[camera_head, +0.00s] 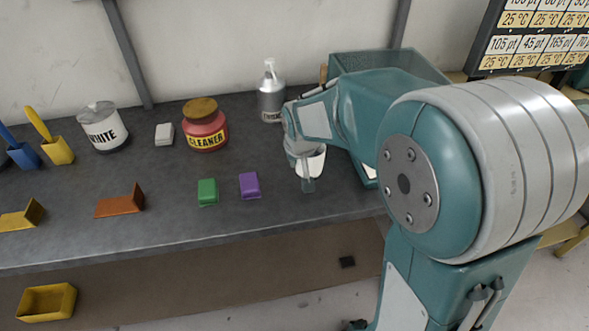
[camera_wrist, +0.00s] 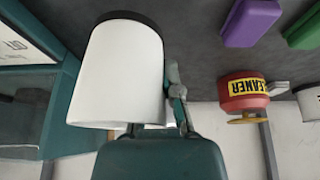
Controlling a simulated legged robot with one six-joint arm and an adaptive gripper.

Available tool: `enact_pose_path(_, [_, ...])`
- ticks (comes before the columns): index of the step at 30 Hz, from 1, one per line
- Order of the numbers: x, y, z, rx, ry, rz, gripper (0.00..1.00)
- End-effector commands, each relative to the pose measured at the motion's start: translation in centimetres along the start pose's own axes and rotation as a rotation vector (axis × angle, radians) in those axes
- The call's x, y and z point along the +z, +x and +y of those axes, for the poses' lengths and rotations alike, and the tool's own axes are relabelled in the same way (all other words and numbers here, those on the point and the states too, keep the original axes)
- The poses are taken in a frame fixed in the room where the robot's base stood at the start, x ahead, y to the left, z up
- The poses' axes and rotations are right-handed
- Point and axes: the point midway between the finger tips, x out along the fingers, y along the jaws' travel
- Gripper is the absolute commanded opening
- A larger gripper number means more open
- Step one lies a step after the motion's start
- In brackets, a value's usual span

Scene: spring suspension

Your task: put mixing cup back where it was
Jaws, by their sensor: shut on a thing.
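The white mixing cup (camera_head: 314,163) is at the end of my arm, over the right part of the dark workbench. It fills much of the wrist view (camera_wrist: 118,75), where its dark end points to the top of the picture. My gripper (camera_head: 306,178) is shut on the cup. One finger shows against the cup's side in the wrist view (camera_wrist: 176,95); the other is hidden. I cannot tell whether the cup touches the bench top. My arm covers part of the cup in the head view.
Purple (camera_head: 250,185) and green (camera_head: 207,192) blocks lie left of the cup. A red cleaner jar (camera_head: 204,126) and a grey pump bottle (camera_head: 271,95) stand farther back. A teal glass-sided box (camera_head: 345,64) stands behind my arm. The bench (camera_head: 165,220) is clear toward its front edge.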

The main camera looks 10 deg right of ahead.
Motion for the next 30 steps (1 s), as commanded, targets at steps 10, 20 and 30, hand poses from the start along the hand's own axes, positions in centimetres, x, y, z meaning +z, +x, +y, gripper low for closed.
enact_pose_path(10, [-1.4, 4.2, 0.1, 0.000, -0.001, 0.002, 0.00])
enact_pose_path(20, [-0.4, 7.6, 0.1, 0.000, -0.002, 0.001, 0.00])
enact_pose_path(30, [-0.3, 7.8, 0.1, 0.000, -0.001, 0.001, 0.14])
